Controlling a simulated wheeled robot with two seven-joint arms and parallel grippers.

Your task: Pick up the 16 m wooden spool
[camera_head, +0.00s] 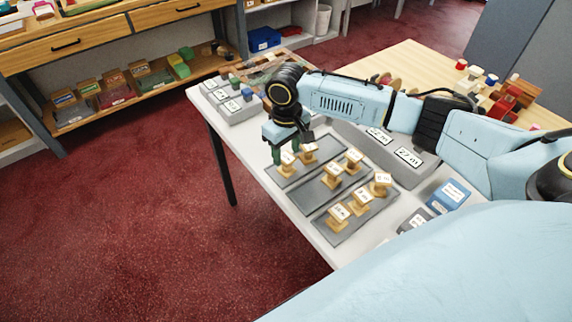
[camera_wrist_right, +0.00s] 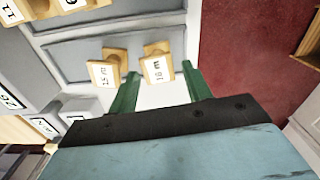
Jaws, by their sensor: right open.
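Several tan wooden spools with white length labels stand on grey trays on the white counter. In the right wrist view one spool (camera_wrist_right: 157,67) stands between the fingertips, its label small and apparently reading 16 m. It seems to be the far-left spool (camera_head: 288,158) in the head view. A second spool (camera_wrist_right: 106,72) stands close beside it, just outside the left finger. My right gripper (camera_head: 288,146) is open, green fingers pointing down at the far tray; I cannot tell whether they touch the spool. My left gripper is not in view.
Other spools stand on the middle tray (camera_head: 310,197) and near tray (camera_head: 326,232). A grey block with length labels (camera_head: 412,174) stands behind them, and a smaller labelled block (camera_head: 237,112) at the far left. A blue box (camera_head: 452,193) is on the right.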

